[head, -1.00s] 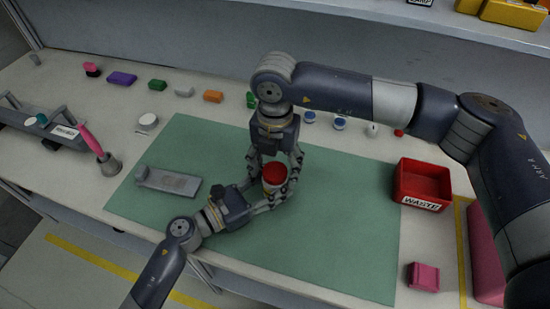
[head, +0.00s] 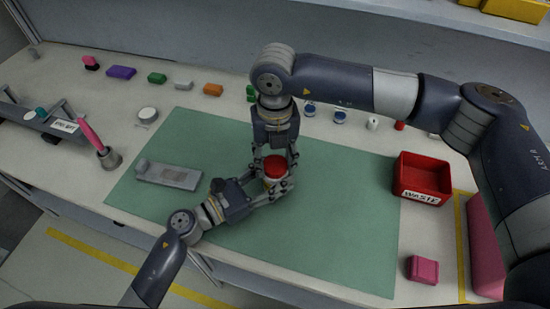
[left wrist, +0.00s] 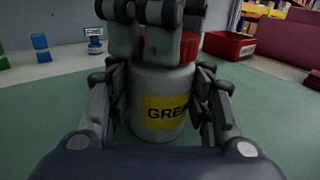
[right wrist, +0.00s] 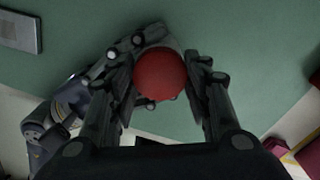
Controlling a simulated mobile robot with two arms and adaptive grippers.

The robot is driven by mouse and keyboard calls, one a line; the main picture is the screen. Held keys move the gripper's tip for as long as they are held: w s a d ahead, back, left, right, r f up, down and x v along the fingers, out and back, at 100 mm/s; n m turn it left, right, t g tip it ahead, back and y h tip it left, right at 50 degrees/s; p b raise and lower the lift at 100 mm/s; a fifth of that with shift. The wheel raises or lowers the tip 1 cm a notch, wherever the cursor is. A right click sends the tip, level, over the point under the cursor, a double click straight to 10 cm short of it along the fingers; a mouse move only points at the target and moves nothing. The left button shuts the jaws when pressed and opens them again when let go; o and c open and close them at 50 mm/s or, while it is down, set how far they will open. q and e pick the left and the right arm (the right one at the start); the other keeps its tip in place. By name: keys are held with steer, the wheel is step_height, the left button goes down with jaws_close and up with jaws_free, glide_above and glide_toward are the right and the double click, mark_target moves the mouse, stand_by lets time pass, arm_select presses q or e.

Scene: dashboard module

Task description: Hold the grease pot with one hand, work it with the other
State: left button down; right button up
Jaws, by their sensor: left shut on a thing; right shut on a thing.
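The grease pot (left wrist: 160,85) is a pale grey jar with a yellow label and a red lid (head: 275,167). It stands upright over the green mat. My left gripper (head: 277,189) comes in from the left and is shut around the pot's body; its fingers (left wrist: 165,110) flank the jar in the left wrist view. My right gripper (head: 276,165) reaches down from above and is shut on the red lid. In the right wrist view the round lid (right wrist: 160,74) sits between the right fingers. The fingers hide much of the pot in the head view.
The green mat (head: 340,230) is mostly bare. A grey metal plate (head: 168,176) lies on its left. A red waste bin (head: 423,180) and a pink block (head: 422,269) are at the right. A pink-handled brush (head: 92,137) stands in a cup at the left. Several small coloured things line the back.

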steer(key=n, duration=0.6)
steer(key=shift+n, duration=0.3)
steer(key=n, duration=1)
steer(key=shift+n, duration=0.4)
steer(key=n, duration=0.6)
steer(key=shift+r, duration=0.15)
steer(key=shift+r, duration=1)
